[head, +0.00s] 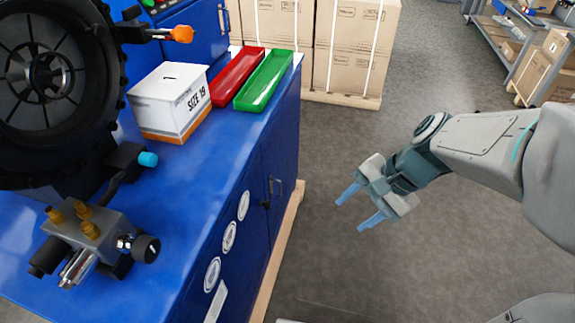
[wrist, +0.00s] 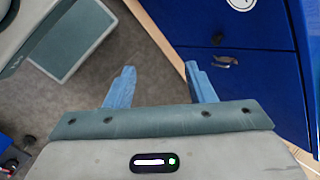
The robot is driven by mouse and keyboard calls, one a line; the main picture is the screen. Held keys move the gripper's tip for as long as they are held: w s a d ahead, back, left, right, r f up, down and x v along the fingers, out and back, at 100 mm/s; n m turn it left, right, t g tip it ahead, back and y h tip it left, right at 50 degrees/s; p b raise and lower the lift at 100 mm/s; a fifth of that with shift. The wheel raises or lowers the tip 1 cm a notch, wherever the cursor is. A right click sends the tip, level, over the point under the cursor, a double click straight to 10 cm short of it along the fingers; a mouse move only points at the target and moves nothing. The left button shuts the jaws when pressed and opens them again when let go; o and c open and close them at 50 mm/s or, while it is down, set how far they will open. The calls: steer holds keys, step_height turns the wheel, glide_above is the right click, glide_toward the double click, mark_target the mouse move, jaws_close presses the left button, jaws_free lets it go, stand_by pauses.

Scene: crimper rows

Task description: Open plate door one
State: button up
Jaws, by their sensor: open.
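The blue cabinet (head: 222,195) has door panels on the front facing my arm, and they look shut. A bar handle (head: 277,188) is on the far part of this front, with a small dark fitting beside it. No readable mark shows which panel is plate door one. My gripper (head: 350,215) is open and empty, apart from the cabinet front, with its blue fingers pointing toward it. In the wrist view a blue panel (wrist: 252,92) with a small metal handle (wrist: 225,61) lies beyond the right finger of my gripper (wrist: 158,70).
The blue top carries a crimping machine (head: 60,85), a white SIZE 19 box (head: 165,105), a red tray (head: 238,75) and a green tray (head: 265,80). Cartons (head: 350,45) on a pallet stand behind. Grey floor (head: 330,140) between cabinet and arm is clear.

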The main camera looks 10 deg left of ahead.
steer(key=w+a+f+m+y+b, duration=0.3)
steer(key=w+f+b, duration=0.1)
steer(key=f+b, duration=0.15)
steer(key=w+a+f+m+y+b, duration=0.2)
steer(key=w+a+f+m+b, duration=0.15)
steer(key=f, duration=0.35)
steer(key=m+t+y+b, duration=0.1)
steer(key=m+y+b, duration=0.2)
steer(key=m+b, duration=0.2)
glide_toward(270, 205)
steer(key=b+x, duration=0.4)
steer(key=x, duration=0.5)
steer(key=shift+w+f, duration=0.15)
steer(key=shift+f, duration=0.05)
jaws_close()
